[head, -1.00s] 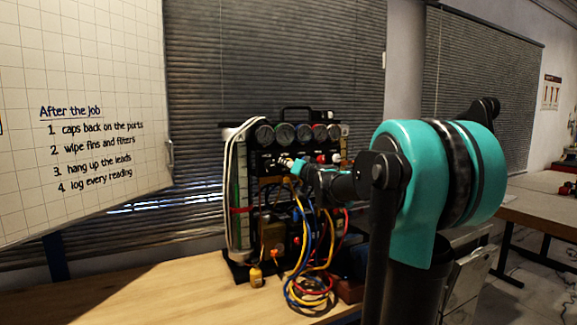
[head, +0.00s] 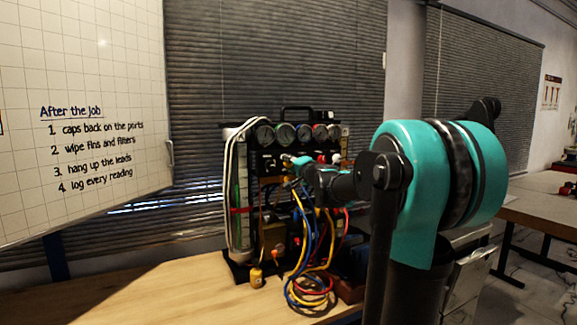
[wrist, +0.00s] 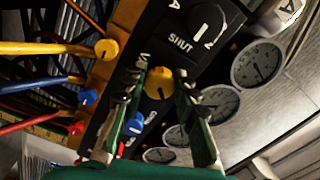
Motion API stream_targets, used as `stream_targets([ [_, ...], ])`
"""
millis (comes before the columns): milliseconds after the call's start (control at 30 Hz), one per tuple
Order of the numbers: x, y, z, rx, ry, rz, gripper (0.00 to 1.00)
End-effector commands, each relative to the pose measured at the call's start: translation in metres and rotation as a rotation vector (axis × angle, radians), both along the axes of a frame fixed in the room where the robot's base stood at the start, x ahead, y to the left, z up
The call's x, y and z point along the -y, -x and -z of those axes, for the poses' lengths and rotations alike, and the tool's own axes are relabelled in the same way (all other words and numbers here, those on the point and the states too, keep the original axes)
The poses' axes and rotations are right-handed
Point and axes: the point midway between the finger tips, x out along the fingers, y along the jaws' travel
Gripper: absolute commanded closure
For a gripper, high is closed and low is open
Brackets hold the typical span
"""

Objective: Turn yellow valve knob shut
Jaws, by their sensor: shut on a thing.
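The yellow valve knob (wrist: 159,83) shows in the wrist view as a small round knob on the dark panel, with a dark mark on its face. My gripper (wrist: 160,76) is shut on it, with a green finger on either side. In the head view my gripper (head: 292,162) reaches the front of the gauge rig (head: 268,160), below the row of gauges. The knob cannot be made out there behind my gripper. The word SHUT is printed on the panel beside a large black dial (wrist: 208,24) in the wrist view.
A blue knob (wrist: 135,123) sits close to one finger. Yellow, blue and red hose fittings (wrist: 106,48) stand along the panel's edge. Several gauges (wrist: 258,65) lie on the other side. Coiled hoses (head: 312,290) hang to the wooden bench (head: 160,290), which has clear room at left.

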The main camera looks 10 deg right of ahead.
Motion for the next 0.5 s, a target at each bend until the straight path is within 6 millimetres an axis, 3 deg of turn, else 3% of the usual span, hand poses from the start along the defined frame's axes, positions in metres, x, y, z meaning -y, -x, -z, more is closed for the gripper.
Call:
stream_targets([
  [500, 0.0005, 0.0001, -0.0008, -0.148, -0.458, 0.001, 1.0],
])
